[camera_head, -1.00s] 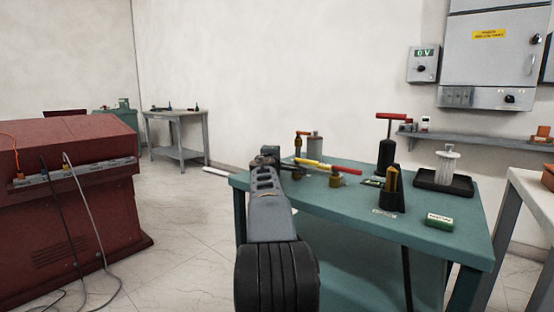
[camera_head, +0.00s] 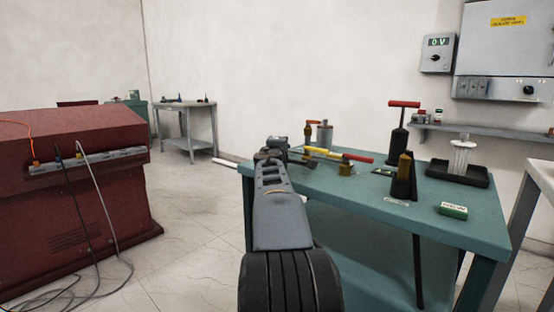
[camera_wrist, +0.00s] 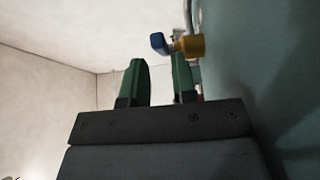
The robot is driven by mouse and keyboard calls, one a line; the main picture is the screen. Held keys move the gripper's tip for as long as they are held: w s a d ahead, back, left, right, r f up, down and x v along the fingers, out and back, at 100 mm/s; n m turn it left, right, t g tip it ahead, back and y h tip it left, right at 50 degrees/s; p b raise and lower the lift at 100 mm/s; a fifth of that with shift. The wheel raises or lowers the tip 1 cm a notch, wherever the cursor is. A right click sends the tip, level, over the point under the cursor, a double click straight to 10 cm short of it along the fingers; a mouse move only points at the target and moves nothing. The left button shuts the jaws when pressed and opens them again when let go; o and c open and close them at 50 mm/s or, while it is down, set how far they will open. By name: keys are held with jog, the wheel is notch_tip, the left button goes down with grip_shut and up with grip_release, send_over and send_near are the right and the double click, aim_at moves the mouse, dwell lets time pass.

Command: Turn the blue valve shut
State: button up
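The blue valve handle (camera_wrist: 160,43) sits on a brass body (camera_wrist: 190,46) beside the teal table surface in the wrist view. My gripper (camera_wrist: 158,66) has two green fingers standing apart with nothing between them. The handle is just beyond the fingertips, over the gap, and the brass body is past the right finger. No contact is visible. In the head view my gripper (camera_head: 271,154) is at the table's left end, and a small bluish part (camera_head: 278,142) shows behind it. The rest of the valve is hidden there by my gripper.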

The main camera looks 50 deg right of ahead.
jog(key=v, duration=0.8)
jog(key=shift+s+a, duration=0.15)
jog(key=shift+a, duration=0.05)
